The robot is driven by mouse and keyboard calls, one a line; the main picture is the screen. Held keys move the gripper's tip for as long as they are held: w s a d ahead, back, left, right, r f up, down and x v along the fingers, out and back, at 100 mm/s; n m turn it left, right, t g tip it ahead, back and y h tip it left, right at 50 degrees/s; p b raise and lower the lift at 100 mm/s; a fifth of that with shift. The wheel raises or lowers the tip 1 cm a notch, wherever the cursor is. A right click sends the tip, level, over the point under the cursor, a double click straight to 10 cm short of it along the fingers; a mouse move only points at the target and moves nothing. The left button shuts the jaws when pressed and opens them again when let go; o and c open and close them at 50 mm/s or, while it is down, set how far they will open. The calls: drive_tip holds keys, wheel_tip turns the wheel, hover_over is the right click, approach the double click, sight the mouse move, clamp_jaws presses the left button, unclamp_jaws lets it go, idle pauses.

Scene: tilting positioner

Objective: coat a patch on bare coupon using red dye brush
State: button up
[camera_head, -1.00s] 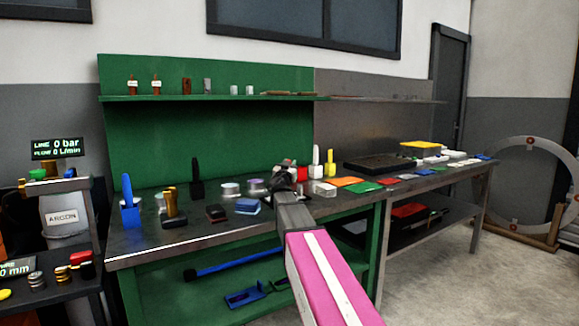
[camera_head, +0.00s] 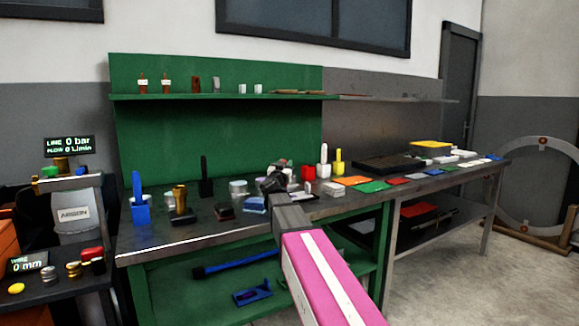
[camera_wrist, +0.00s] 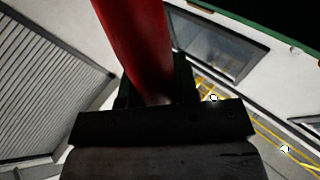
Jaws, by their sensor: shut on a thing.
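My gripper (camera_head: 275,180) is over the front part of the bench, left of the red holder, seen from behind along my pink arm. In the wrist view a thick red handle (camera_wrist: 135,40) stands up between the jaws, which are shut on it; I take it for the red dye brush. Its bristle end is not visible there. A red block-like holder (camera_head: 308,173) stands just right of my gripper, beside a white and a yellow brush. Several flat coloured plates lie to the right; I cannot tell which piece is the bare coupon.
A white brush (camera_head: 323,162) and a yellow brush (camera_head: 339,162) stand upright in holders. An orange plate (camera_head: 353,181) and a green plate (camera_head: 372,187) lie on the bench (camera_head: 165,240). A blue block (camera_head: 255,204) and small pots stand left of my gripper.

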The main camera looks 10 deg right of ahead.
drive_tip(key=a, duration=0.1)
drive_tip(key=s+a, duration=0.1)
drive_tip(key=a, duration=0.1)
drive_tip(key=shift+a, duration=0.2)
idle(0.3)
drive_tip(key=shift+r, duration=3.1)
wheel_tip(320, 180, up, 3)
drive_tip(key=shift+f, duration=0.25)
